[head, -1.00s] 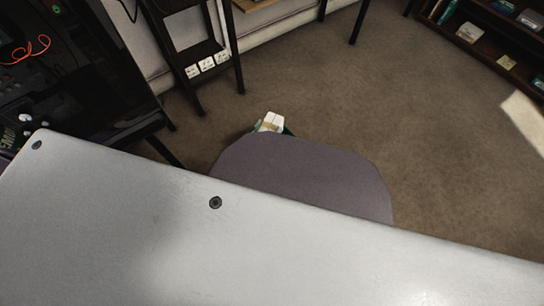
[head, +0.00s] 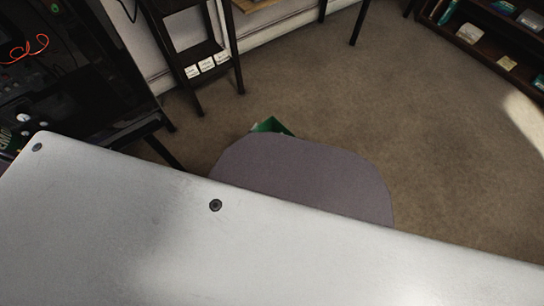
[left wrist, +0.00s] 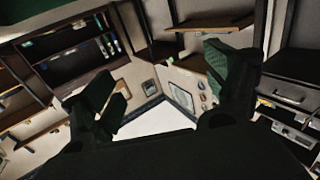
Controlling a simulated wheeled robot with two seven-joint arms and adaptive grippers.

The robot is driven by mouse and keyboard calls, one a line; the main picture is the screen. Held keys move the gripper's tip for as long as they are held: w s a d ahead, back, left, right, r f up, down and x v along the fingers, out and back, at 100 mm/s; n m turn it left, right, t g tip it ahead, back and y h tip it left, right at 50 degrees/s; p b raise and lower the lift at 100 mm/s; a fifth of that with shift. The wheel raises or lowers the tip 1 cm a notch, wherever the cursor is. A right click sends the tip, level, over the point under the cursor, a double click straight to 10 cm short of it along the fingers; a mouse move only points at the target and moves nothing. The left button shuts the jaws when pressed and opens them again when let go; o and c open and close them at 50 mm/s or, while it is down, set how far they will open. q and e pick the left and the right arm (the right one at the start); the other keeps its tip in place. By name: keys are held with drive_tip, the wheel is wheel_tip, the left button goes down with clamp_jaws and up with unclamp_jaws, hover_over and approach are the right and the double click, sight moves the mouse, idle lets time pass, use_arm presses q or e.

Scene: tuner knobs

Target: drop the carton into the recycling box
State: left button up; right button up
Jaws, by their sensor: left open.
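The green recycling box (head: 272,125) stands on the floor in the head view. Only its far rim and a corner show; a grey rounded panel hides the rest. The carton is not visible in either view now; whether it lies inside the hidden part of the box I cannot tell. My left gripper (left wrist: 165,88) shows in the left wrist view with its two dark fingers spread wide and no carton between them. Neither gripper can be made out in the head view, and my right gripper is in no view.
The grey rounded panel (head: 305,180) and a pale surface (head: 130,230) fill the near part of the head view. A dark stand with white labels (head: 206,66) is at the back, equipment (head: 50,75) at the left, a shelf (head: 490,40) at the right. Brown carpet (head: 390,130) is open between.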

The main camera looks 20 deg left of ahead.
use_arm(q)
drive_tip(key=s+a, duration=0.1)
drive_tip(key=s, duration=0.6)
drive_tip(key=shift+s, duration=0.25)
idle(0.3)
idle(0.6)
idle(0.3)
